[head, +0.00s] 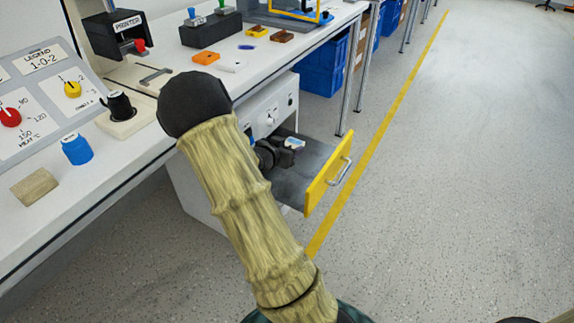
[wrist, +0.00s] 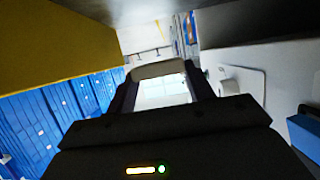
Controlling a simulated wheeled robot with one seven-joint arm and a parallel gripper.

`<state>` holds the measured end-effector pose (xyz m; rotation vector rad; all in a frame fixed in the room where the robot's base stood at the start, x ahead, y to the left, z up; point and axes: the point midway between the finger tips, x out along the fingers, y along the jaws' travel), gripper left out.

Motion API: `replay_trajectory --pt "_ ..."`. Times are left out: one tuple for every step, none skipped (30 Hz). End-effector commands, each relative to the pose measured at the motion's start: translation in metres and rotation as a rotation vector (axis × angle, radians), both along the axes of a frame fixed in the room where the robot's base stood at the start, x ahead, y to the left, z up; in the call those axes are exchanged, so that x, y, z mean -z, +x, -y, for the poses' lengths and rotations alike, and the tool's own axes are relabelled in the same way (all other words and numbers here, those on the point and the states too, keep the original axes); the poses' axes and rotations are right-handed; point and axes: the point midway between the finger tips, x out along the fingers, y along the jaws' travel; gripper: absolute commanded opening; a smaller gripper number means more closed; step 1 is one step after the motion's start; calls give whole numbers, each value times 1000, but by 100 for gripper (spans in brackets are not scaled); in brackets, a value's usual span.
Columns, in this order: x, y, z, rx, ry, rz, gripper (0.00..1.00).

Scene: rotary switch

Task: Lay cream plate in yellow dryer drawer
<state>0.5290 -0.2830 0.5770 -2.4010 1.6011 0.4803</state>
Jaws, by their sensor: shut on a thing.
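The yellow-fronted dryer drawer (head: 328,183) is pulled open below the bench, and its grey inside shows. My gripper (head: 282,149) is at the drawer opening, towards its back. The fingers hide much of the plate. I cannot tell whether it touches the drawer floor.
The white dryer (head: 272,104) stands under the bench. The bench holds a control panel (head: 30,100), a blue cylinder (head: 76,149), a wooden block (head: 35,187) and an orange block (head: 206,58). Blue bins (head: 322,70) stand beyond the dryer. The floor at right is clear.

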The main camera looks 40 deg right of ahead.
Motion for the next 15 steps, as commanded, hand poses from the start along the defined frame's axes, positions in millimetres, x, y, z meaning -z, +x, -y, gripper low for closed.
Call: replay_trajectory --pt "0 0 0 0 -1 0 30" --pt "0 0 0 0 -1 0 30" --pt "0 0 0 0 -1 0 30" --pt "-1 0 0 0 -1 0 30" --pt "-1 0 0 0 -1 0 30" --pt "-1 0 0 -1 -1 1 30" --pt "-1 0 0 -1 -1 1 30" --pt "0 0 0 0 -1 0 30" --pt "1 0 0 0 0 0 30" --pt "3 0 0 0 0 0 30" --pt "6 0 0 0 0 0 30" --pt "12 0 0 0 0 -1 30" --pt "17 0 0 1 1 -1 30" --pt "23 0 0 1 0 -2 30" --pt "31 -1 0 1 0 -2 30"
